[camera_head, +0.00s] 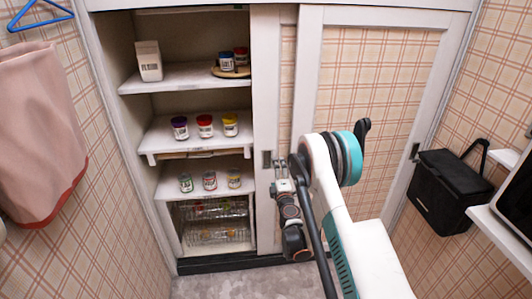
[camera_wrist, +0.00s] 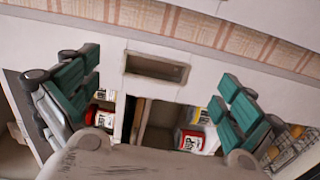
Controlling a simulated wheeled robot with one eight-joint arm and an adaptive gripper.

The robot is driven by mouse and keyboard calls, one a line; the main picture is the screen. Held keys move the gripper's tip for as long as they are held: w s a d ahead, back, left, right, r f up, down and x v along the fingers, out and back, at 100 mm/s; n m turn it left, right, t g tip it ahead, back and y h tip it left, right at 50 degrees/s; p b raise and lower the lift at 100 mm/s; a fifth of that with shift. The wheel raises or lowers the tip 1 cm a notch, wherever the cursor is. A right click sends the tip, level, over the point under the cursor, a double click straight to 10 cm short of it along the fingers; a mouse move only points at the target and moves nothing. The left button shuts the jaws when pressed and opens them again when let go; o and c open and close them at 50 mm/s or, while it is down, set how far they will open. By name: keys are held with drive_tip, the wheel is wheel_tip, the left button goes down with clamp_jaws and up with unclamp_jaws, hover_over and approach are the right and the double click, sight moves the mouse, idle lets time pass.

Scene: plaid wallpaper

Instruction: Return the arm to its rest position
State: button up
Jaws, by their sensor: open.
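My white and teal arm (camera_head: 352,215) reaches out in front of the sliding cupboard door on the right. My gripper (camera_head: 280,166) is at the door's left edge, beside the recessed handle. In the wrist view my gripper (camera_wrist: 157,80) shows its teal fingers spread wide. The rectangular handle recess (camera_wrist: 156,67) lies between them, and nothing is held. I cannot tell whether a finger touches the door.
The cupboard's left side is open, with a carton (camera_head: 148,61), several jars (camera_head: 205,126) and wire baskets (camera_head: 215,221) on its shelves. A pink towel (camera_head: 38,130) hangs at left. A black box (camera_head: 449,190) and a white wall shelf (camera_head: 503,236) are at right.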

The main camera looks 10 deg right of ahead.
drive_tip(key=s+d+r+m+g+h, duration=0.1)
drive_tip(key=s+d+r+m, duration=0.15)
drive_tip(key=r, duration=0.45)
drive_tip(key=s+d+r+m+g+h, duration=0.1)
drive_tip(key=d+r+m+h, duration=0.15)
drive_tip(key=r, duration=0.55)
drive_tip(key=s+d+r+m+g+h, duration=0.1)
drive_tip(key=s+r+m, duration=0.15)
drive_tip(key=r, duration=0.45)
drive_tip(key=s+d+r+m+g, duration=0.1)
drive_tip(key=s+r+m, duration=0.2)
drive_tip(key=s, duration=0.3)
drive_tip(key=s+d+r+m+g, duration=0.1)
drive_tip(key=s+r+m+g, duration=0.2)
drive_tip(key=s, duration=0.4)
drive_tip(key=s+a+f+m+g+y, duration=0.1)
drive_tip(key=s+a, duration=0.1)
drive_tip(key=s, duration=0.8)
drive_tip(key=s+a+f+m+g+y, duration=0.1)
drive_tip(key=s+a+y, duration=0.1)
drive_tip(key=s, duration=0.7)
drive_tip(key=s+a+f+m+g+y, duration=0.1)
drive_tip(key=s+a+m+g+y, duration=0.1)
drive_tip(key=s, duration=0.8)
drive_tip(key=shift+s+a+f, duration=0.35)
drive_tip(key=shift+a, duration=0.55)
idle(0.5)
